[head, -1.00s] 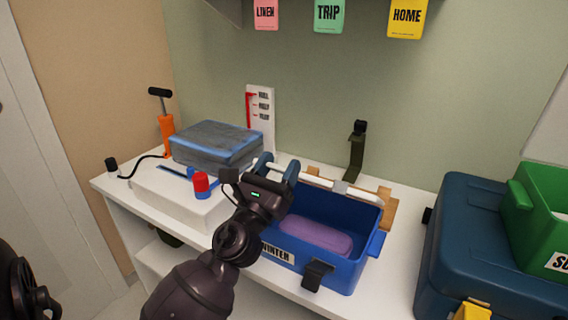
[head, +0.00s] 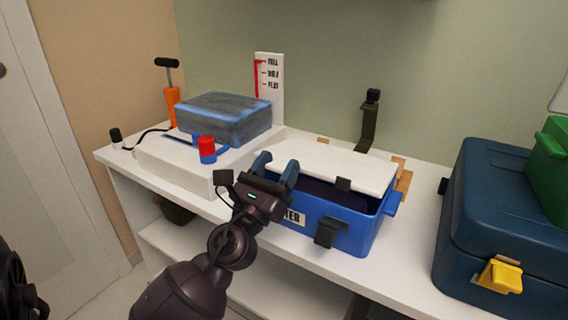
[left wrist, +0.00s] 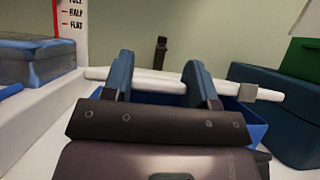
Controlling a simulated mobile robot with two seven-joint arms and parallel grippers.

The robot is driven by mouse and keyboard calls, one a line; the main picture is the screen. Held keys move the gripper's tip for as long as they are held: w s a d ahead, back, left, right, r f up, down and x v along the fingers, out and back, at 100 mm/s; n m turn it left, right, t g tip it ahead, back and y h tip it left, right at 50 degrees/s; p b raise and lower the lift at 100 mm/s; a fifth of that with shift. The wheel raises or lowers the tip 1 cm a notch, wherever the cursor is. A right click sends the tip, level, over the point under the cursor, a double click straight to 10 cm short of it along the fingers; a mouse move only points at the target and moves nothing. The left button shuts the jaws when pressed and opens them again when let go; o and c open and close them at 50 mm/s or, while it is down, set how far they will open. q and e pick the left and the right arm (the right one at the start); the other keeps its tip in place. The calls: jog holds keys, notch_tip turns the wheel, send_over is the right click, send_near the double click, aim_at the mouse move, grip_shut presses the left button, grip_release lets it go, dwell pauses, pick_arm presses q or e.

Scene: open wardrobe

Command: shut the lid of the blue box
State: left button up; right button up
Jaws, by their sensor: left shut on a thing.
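The blue box (head: 346,236) stands on the white shelf top, with a black latch (head: 327,232) on its front and a partly hidden label. Its white lid (head: 335,165) is tilted low over the box. A dark gap shows between the lid's front edge and the box rim, wider to the right. My left gripper (head: 276,168) is shut on the lid's front edge near its left end. In the left wrist view, the lid (left wrist: 155,82) appears as a white strip running between the fingers. The box's contents are hidden in shadow.
Left of the box is a white case (head: 180,167) with a red-and-blue knob (head: 207,149) and a grey-blue bundle (head: 222,119). An orange pump (head: 172,106) stands behind. A dark strap (head: 369,122) rises behind the box. A dark blue case (head: 490,215) stands at right.

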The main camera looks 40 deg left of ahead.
pick_arm(q)
jog(key=f+t, duration=0.2)
jog(key=f, duration=0.1)
jog(key=f+b, duration=0.1)
jog(key=f, duration=0.1)
jog(key=shift+s+d+t+y, duration=0.1)
jog(key=shift+s+t+y, duration=0.2)
jog(key=shift+s+t, duration=0.1)
pick_arm(e)
jog(key=shift+s+d+t, duration=0.2)
jog(key=shift+s+t, duration=0.05)
jog(key=shift+t, duration=0.15)
pick_arm(q)
jog(key=shift+f, duration=0.2)
pick_arm(e)
jog(key=shift+f, duration=0.15)
